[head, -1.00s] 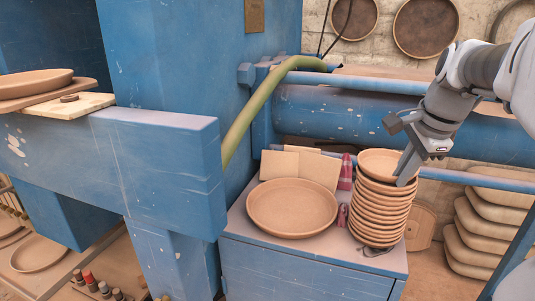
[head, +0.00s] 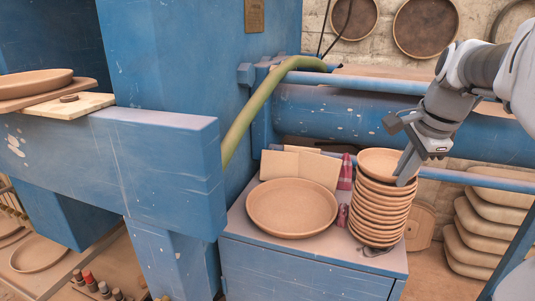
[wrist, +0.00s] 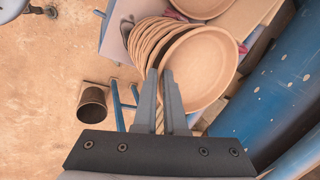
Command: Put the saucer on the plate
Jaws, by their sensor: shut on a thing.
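The saucer (head: 383,161) is a small round clay dish on top of a tall stack of similar saucers (head: 377,215). The plate (head: 291,209) is a wider clay dish lying flat on the blue cabinet top, left of the stack, with its inside empty. My gripper (head: 403,181) is at the right rim of the top saucer, shut on that rim. In the wrist view the top saucer (wrist: 199,66) lies just beyond the fingers (wrist: 166,75), and the plate (wrist: 203,4) is partly cut off at the upper edge. The saucer appears to rest on the stack still.
A blue beam (head: 160,165) stands left of the cabinet (head: 300,270). Stacked trays (head: 487,235) stand at right.

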